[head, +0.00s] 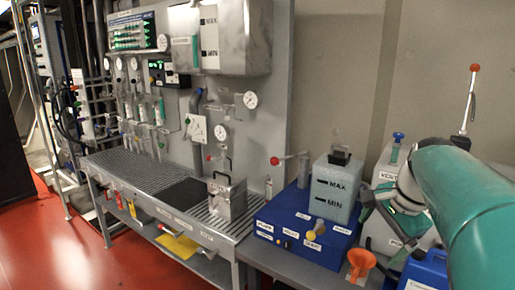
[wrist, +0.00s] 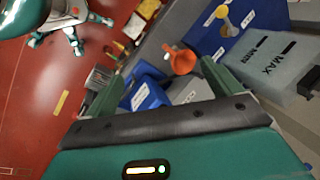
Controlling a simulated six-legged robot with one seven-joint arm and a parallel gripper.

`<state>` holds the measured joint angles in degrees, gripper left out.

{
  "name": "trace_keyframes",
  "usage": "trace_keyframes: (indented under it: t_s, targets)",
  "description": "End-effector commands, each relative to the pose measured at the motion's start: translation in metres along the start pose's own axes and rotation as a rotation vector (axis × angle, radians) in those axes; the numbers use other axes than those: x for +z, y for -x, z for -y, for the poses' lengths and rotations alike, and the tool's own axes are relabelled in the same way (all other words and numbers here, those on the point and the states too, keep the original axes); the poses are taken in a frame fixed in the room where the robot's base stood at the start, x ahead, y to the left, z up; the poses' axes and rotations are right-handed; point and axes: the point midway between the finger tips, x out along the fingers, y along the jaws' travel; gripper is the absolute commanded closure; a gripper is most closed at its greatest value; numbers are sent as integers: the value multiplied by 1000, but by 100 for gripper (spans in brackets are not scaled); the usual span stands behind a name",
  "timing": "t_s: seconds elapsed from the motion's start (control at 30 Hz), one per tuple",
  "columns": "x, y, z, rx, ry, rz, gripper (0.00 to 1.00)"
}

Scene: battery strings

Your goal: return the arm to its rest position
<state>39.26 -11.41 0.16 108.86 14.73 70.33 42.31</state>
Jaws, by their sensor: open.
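My teal arm (head: 465,195) reaches in from the right edge in the head view. Its white wrist and my gripper (head: 385,222) are over the right end of the bench, beside the grey MAX/MIN box (head: 335,188). In the wrist view my gripper (wrist: 160,88) shows two green fingers spread wide apart. Nothing is held between them; containers and an orange funnel (wrist: 180,60) show beyond. Part of the wrist hides things behind it in the head view.
The MAX/MIN box stands on a blue case (head: 300,225). The orange funnel (head: 360,263) and a blue canister (head: 428,270) are below my gripper. A lever with a red knob (head: 470,95) rises behind the arm. Open red floor (head: 90,255) lies at left.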

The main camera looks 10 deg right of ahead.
Motion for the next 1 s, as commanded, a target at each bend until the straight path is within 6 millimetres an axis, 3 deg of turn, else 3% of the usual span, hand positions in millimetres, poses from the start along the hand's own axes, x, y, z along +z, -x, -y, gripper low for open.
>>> trace_keyframes:
  t_s: [0.03,0.2,0.4,0.5,0.67,0.93,1.0]
  targets:
    - [30,-4,0,-2,128,-11,10]
    - [108,-20,-15,-13,567,-57,10]
    - [182,-41,-51,-47,1081,-115,10]
    - [206,-52,-68,-65,1291,-142,10]
    - [224,-61,-84,-85,1472,-170,10]
    - [225,-63,-86,-85,1494,-173,10]
    - [225,-63,-86,-85,1493,-173,24]
